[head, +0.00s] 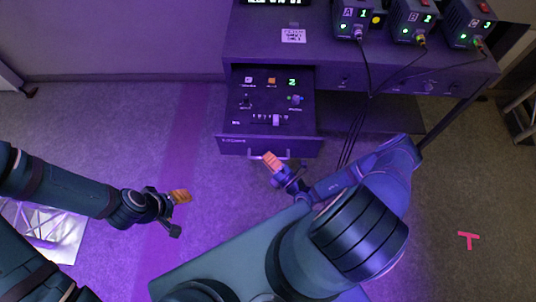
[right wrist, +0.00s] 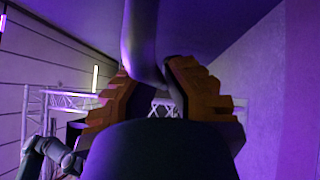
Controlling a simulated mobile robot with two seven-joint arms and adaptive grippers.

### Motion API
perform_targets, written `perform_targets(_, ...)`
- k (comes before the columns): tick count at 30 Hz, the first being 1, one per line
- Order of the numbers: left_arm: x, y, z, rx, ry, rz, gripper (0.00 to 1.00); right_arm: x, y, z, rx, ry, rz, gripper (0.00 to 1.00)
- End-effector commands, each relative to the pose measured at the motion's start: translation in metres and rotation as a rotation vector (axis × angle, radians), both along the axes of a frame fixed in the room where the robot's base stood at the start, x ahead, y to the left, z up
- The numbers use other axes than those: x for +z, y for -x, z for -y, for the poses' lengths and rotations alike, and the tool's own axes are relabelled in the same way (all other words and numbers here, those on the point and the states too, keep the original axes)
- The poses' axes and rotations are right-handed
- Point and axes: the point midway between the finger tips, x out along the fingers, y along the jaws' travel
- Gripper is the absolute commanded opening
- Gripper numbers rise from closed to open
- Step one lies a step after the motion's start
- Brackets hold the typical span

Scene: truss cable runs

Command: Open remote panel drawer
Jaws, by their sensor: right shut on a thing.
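The remote panel drawer (head: 270,105) is pulled out from under the dark desk in the head view. Its top carries small switches, lit labels and a slider. Its front (head: 245,145) bears a light handle (head: 259,156). My right gripper (head: 271,161) is at the handle, its orange fingers shut on it. In the right wrist view the orange fingers (right wrist: 190,88) close around a dark curved bar, the handle (right wrist: 143,40). My left gripper (head: 180,197) hangs over the floor left of the drawer, apart from everything; its finger gap does not show clearly.
The desk (head: 340,50) holds boxes marked A (head: 352,18), B (head: 412,18) and C (head: 468,25), with cables hanging right of the drawer. A pink floor mark (head: 468,239) is at right.

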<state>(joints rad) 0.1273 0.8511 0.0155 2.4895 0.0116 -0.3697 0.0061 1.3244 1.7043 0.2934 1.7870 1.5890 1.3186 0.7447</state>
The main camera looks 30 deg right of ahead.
Motion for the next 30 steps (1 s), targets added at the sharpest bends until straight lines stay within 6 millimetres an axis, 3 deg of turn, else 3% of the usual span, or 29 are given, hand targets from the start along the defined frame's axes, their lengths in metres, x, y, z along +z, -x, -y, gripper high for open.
perform_targets(4, 0.0, 0.0, 0.0, 0.0, 0.0, 0.0, 0.6, 0.001, 0.0, -0.003, 0.006, -0.005, 0.002, 0.0)
perform_targets(7, 0.0, 0.0, 0.0, 0.0, 0.0, 0.0, 0.6, 0.001, 0.0, -0.003, 0.006, -0.004, 0.002, 0.38)
perform_targets(8, 0.0, 0.0, 0.0, 0.0, 0.0, 0.0, 0.6, 0.001, 0.0, -0.003, 0.005, -0.004, 0.002, 0.41)
perform_targets(20, 0.0, 0.0, 0.0, 0.0, 0.0, -0.001, 0.6, -0.001, 0.006, 0.001, 0.001, -0.001, 0.0, 0.41)
perform_targets(30, 0.0, 0.0, 0.0, 0.0, 0.0, -0.001, 0.6, -0.01, 0.066, 0.016, 0.0, -0.003, -0.002, 0.41)
